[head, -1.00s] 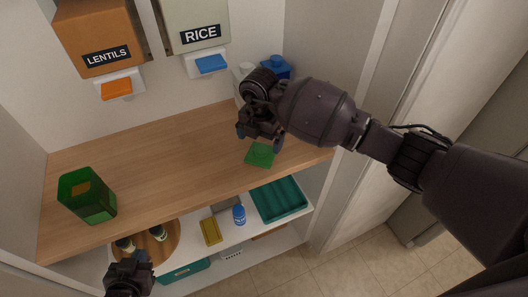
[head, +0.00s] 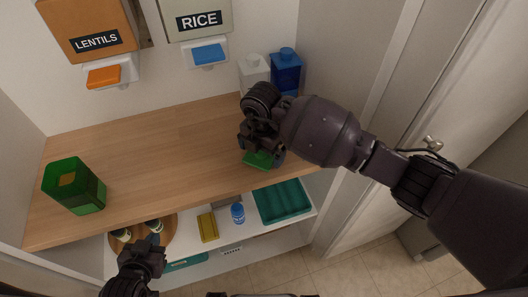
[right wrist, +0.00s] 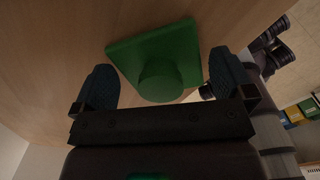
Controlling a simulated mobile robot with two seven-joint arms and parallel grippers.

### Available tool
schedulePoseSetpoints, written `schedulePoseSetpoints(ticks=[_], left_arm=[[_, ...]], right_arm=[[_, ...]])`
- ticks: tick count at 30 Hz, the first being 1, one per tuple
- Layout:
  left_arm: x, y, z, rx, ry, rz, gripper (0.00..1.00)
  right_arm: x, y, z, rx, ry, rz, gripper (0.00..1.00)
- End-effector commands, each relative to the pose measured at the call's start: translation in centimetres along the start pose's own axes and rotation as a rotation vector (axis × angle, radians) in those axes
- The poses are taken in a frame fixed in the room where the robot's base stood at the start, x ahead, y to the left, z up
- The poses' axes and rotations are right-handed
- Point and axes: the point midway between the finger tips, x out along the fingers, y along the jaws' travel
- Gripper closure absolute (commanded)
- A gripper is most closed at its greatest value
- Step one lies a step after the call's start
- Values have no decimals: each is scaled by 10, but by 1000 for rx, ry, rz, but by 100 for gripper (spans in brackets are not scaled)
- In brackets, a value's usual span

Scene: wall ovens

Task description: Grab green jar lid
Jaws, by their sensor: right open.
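The green jar lid (head: 258,160) lies on the wooden counter near its front right edge. In the right wrist view the lid (right wrist: 160,60) is a flat square plate with a round knob facing the camera. My right gripper (right wrist: 162,85) is open, with its two fingers on either side of the lid's knob and nothing gripped. In the head view my right gripper (head: 262,146) partly hides the lid. A green open jar (head: 75,186) stands at the counter's left end. My left gripper (head: 142,262) is low at the front left; its finger opening is unclear.
Lentils (head: 95,40) and rice (head: 198,20) dispensers hang at the back. White (head: 253,70) and blue (head: 285,72) containers stand at the back right. A lower shelf holds a teal tray (head: 283,201), a yellow item (head: 208,227) and a blue-capped jar (head: 238,212). The counter's middle is clear.

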Motion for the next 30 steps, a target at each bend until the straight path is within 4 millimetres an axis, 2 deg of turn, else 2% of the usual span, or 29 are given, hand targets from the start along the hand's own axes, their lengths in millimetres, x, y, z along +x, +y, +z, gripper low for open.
schedulePoseSetpoints(ticks=[4, 9, 12, 23, 30], left_arm=[[0, 0, 0, 0, 0, 0, 100], [0, 0, 0, 0, 0, 0, 100], [0, 0, 0, 0, 0, 0, 100], [-1, -1, 0, 0, -1, -1, 100], [-6, -2, -9, 0, 4, -1, 100]], right_arm=[[0, 0, 0, 0, 0, 0, 2], [0, 0, 0, 0, 0, 0, 28], [0, 0, 0, 0, 1, 0, 40], [-1, 0, 1, 0, 0, 0, 40], [-16, -1, 12, 0, -2, 2, 40]])
